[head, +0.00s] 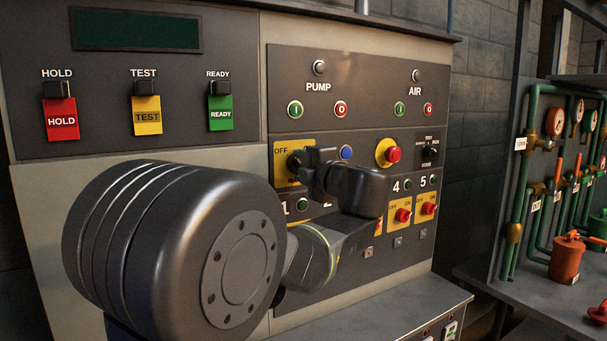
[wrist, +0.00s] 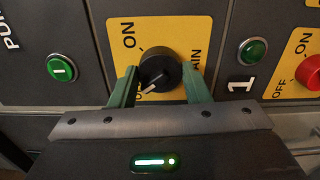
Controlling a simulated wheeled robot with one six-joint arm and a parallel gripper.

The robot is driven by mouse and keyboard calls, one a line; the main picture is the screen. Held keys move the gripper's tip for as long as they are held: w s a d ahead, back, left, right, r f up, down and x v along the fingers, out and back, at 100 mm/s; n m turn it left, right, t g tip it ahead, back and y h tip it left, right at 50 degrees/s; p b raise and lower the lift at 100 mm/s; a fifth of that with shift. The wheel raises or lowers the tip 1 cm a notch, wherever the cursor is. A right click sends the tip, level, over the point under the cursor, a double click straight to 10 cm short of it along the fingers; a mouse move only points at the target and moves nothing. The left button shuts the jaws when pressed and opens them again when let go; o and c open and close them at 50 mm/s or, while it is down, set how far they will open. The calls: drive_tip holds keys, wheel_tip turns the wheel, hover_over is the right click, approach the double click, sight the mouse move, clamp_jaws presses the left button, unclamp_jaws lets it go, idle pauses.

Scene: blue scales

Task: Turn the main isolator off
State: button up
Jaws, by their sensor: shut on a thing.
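The main isolator is a black rotary knob (wrist: 158,68) on a yellow plate (wrist: 180,30) marked ON, OFF and MAIN. In the wrist view its white pointer line slants down-left, toward the partly hidden OFF lettering. The green fingers of my gripper (wrist: 160,82) stand on either side of the knob and are shut on it. In the head view the plate (head: 282,178) shows OFF at its upper left. There my gripper (head: 300,163) and wrist cover most of the knob and the rest of the plate.
A blue button (head: 346,152) and a red emergency button (head: 393,154) sit right of the isolator. Pump buttons (head: 295,109) are above it. Numbered red switches (head: 403,215) lie lower right. A grey ledge (head: 400,305) projects below.

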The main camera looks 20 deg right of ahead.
drive_tip(key=shift+f+n+b, duration=0.1)
drive_tip(key=shift+n+b, duration=0.2)
drive_tip(key=shift+n, duration=0.6)
drive_tip(key=o, duration=1)
drive_tip(key=s+d, duration=0.1)
drive_tip(key=s, duration=1.2)
drive_tip(key=shift+s, duration=0.4)
drive_tip(key=w+a, duration=0.1)
drive_tip(key=w, duration=1.2)
drive_tip(key=shift+w, duration=0.4)
drive_tip(key=shift+s, duration=0.1)
